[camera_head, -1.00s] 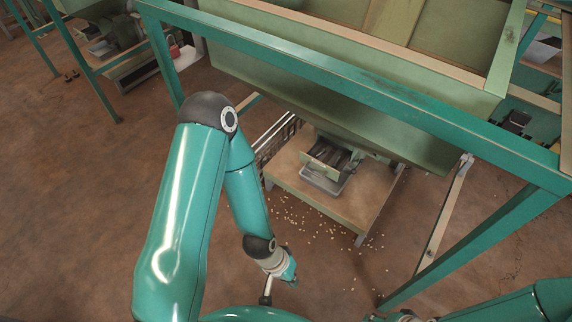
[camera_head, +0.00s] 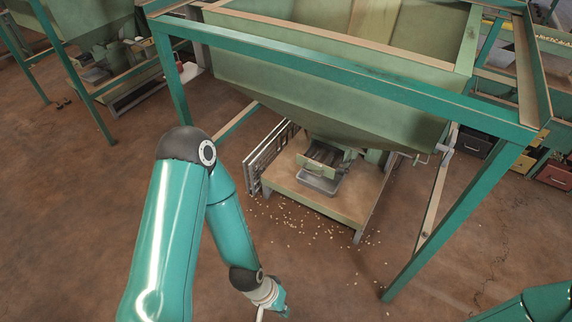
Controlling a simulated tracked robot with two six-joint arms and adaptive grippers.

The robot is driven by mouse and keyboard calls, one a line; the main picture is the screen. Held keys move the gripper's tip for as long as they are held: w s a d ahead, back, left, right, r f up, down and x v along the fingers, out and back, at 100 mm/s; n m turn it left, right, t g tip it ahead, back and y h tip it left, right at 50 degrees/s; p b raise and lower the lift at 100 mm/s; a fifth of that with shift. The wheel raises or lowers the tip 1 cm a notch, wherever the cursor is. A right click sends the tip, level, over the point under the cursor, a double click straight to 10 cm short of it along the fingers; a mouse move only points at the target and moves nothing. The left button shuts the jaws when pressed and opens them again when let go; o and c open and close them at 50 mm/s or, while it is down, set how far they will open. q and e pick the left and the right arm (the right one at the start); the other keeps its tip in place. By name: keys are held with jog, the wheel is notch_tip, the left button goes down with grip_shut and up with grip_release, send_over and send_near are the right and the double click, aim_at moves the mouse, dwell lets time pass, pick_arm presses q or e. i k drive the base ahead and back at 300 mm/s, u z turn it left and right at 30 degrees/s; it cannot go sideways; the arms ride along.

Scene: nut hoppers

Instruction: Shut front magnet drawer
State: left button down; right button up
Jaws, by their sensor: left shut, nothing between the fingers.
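The front magnet drawer (camera_head: 315,167) is a small pale-green drawer under the green hopper (camera_head: 330,95). It stands pulled out, and dark bars show in its open top. A grey metal tray (camera_head: 319,186) lies just below its front. My left gripper (camera_head: 284,309) is at the bottom of the view, well short of the drawer and apart from it. Its fingers are small here and partly cut off by the lower edge; it is shut and holds nothing. Only a link of my right arm shows at the lower right; its gripper is out of view.
A teal frame (camera_head: 345,70) surrounds the hopper, with a slanting leg (camera_head: 460,215) at the right. Nuts lie scattered on the brown floor (camera_head: 330,275). Coloured boxes (camera_head: 555,175) stand at far right. Open floor lies in front.

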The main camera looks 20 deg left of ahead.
aim_at(319, 164)
jog(key=z, duration=0.15)
jog(key=i, duration=0.9)
jog(key=u, duration=0.2)
jog(key=k, duration=0.8)
jog(key=z, duration=0.25)
jog(key=i, duration=0.8)
jog(key=u, duration=0.1)
